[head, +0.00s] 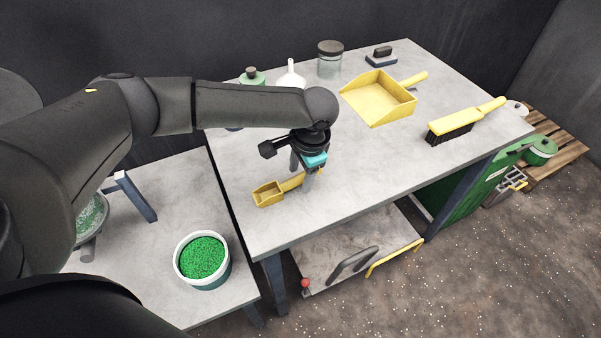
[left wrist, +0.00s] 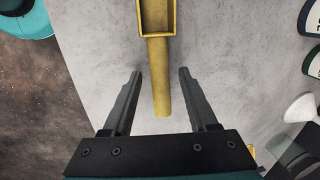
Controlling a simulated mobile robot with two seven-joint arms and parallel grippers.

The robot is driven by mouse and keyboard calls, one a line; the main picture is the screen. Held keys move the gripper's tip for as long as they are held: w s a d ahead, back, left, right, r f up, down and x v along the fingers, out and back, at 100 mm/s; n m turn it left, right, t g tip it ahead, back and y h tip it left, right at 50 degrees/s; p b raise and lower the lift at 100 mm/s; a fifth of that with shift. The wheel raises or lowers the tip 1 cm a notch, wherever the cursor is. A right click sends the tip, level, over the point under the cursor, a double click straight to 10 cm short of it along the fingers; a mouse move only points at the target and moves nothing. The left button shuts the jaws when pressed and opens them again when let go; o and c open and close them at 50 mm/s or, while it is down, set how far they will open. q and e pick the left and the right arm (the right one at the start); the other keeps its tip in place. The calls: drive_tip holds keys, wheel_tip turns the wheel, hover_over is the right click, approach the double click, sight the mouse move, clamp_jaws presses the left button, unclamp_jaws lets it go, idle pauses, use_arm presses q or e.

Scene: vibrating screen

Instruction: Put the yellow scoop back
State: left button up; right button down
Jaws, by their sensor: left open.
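The yellow scoop (head: 268,193) lies on the grey table near its front left edge, its handle pointing right. In the left wrist view the scoop's handle (left wrist: 160,78) lies between the two spread fingers, with clear space on both sides. My left gripper (head: 306,176) is open above the handle end, pointing down; it also shows in the left wrist view (left wrist: 160,85). The fingers do not touch the handle in the left wrist view. My right gripper is not in view.
A yellow dustpan (head: 378,98) and a yellow brush (head: 455,126) lie farther right on the table (head: 350,160). A jar (head: 330,60), a white funnel (head: 290,78) and a green-topped bottle (head: 252,77) stand at the back. A bucket of green granules (head: 203,258) stands on the lower left table.

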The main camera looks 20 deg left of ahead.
use_arm(q)
drive_tip(key=p+v, duration=0.3)
drive_tip(key=v, duration=0.9)
